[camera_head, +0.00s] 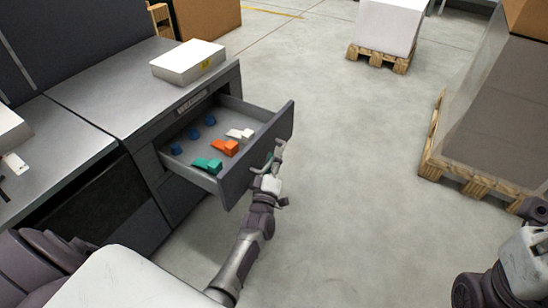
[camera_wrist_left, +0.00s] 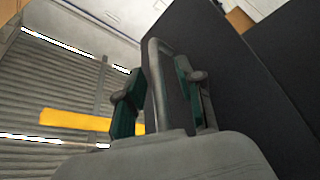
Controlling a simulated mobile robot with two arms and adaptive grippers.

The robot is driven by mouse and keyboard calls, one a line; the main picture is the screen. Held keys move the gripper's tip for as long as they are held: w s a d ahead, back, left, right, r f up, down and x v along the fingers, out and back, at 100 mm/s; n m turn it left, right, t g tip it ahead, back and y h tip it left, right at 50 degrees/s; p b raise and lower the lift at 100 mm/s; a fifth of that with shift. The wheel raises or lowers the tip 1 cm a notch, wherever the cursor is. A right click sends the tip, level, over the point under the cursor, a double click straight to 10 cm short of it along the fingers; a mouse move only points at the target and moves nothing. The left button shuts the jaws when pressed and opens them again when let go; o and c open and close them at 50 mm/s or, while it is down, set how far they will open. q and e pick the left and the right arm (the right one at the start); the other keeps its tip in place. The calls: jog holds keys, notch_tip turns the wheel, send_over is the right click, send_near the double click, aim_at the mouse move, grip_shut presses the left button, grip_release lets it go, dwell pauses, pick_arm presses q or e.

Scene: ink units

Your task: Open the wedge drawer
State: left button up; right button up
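The wedge drawer (camera_head: 262,152) is pulled well out of the grey cabinet, and its label strip (camera_head: 192,102) shows on the cabinet above the opening. Inside lie a green wedge (camera_head: 208,165), an orange wedge (camera_head: 225,147) and a white wedge (camera_head: 240,134), with several small blue pieces (camera_head: 195,134) behind them. My left gripper (camera_head: 274,162) is at the drawer's front. In the left wrist view its two green-padded fingers (camera_wrist_left: 160,95) stand close on either side of the drawer handle (camera_wrist_left: 156,60), closed around the bar. My right arm shows at the lower right; its fingers are not visible.
A white box (camera_head: 188,62) lies on the cabinet top. Open floor (camera_head: 350,150) stretches in front of the drawer. A wrapped load on a pallet (camera_head: 480,185) stands at the right, and another pallet (camera_head: 380,58) stands at the back.

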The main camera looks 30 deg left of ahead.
pick_arm(q)
jog(key=v, duration=1.2)
jog(key=shift+r, duration=0.1)
